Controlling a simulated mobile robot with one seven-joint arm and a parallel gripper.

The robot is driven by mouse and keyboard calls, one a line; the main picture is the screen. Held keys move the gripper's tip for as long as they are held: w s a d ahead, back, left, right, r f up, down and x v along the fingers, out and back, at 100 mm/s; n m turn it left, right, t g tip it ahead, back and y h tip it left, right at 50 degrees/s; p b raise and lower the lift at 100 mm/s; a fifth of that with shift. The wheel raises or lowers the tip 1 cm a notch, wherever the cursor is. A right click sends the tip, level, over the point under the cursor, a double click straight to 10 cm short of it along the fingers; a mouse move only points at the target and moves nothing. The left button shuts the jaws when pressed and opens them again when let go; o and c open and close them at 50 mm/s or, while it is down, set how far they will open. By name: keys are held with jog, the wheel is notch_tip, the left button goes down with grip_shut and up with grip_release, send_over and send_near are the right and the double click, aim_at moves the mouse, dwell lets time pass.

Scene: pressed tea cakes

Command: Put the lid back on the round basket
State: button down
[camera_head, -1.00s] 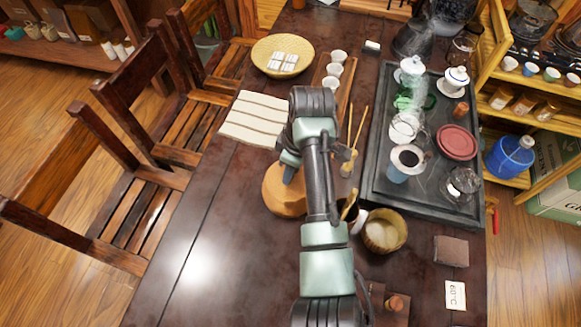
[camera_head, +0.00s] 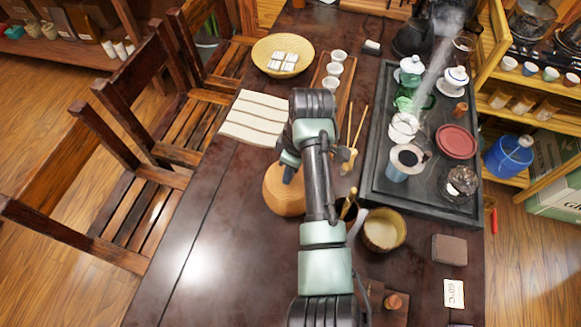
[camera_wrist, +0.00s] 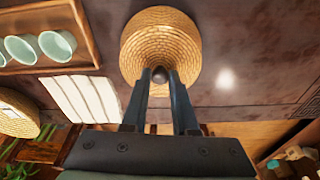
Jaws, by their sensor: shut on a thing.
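A round, tan woven piece with a dark knob (camera_wrist: 160,22) is under my fingers at the top middle of the wrist view. My gripper (camera_wrist: 160,77) is shut on the knob, which I take to be the lid's. In the head view the round basket or its lid (camera_head: 283,194) shows as a plain brown round shape left of my arm, on the dark table (camera_head: 225,215). My arm covers its right side. I cannot tell lid from basket there, nor whether the lid rests on the basket.
A striped cloth (camera_head: 256,117) and a flat woven tray (camera_head: 262,62) with white packets lie beyond. A tea tray (camera_head: 376,180) with cups and pots stands right. A pale bowl (camera_head: 384,231) is close right of my arm. The table's left front is clear.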

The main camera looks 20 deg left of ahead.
jog(key=c, duration=0.6)
grip_release()
jog(key=shift+o, duration=0.2)
jog(key=o, duration=0.4)
jog(key=shift+o, duration=0.2)
jog(key=shift+r, duration=0.1)
jog(key=shift+r+p, duration=3.45)
jog(key=shift+p, duration=0.1)
